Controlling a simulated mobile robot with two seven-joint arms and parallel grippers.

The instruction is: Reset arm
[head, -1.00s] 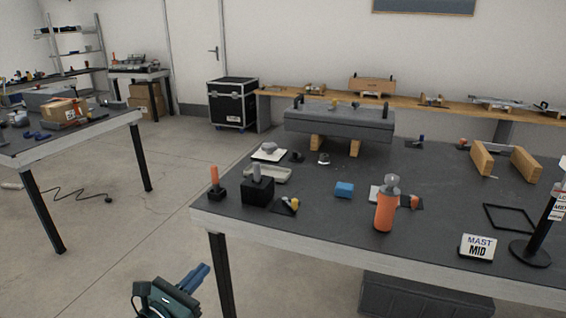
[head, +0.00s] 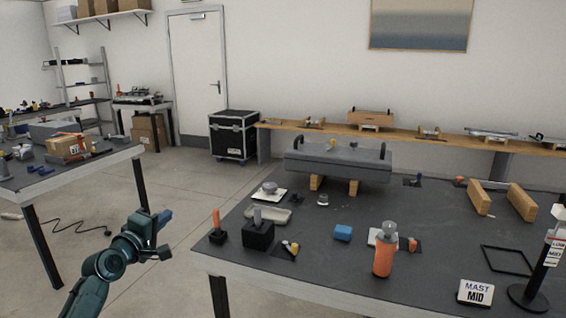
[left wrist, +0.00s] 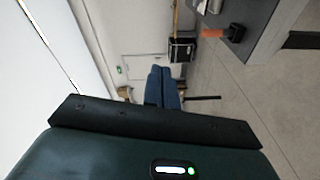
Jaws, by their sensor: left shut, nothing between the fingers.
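My left gripper (head: 163,219) is shut and empty, held in the air over the floor left of the near table. It points away from me, and its blue fingers lie together in the left wrist view (left wrist: 162,88). It touches nothing. My right gripper is not in view.
Another table (head: 60,180) stands at the left. Open floor lies between them.

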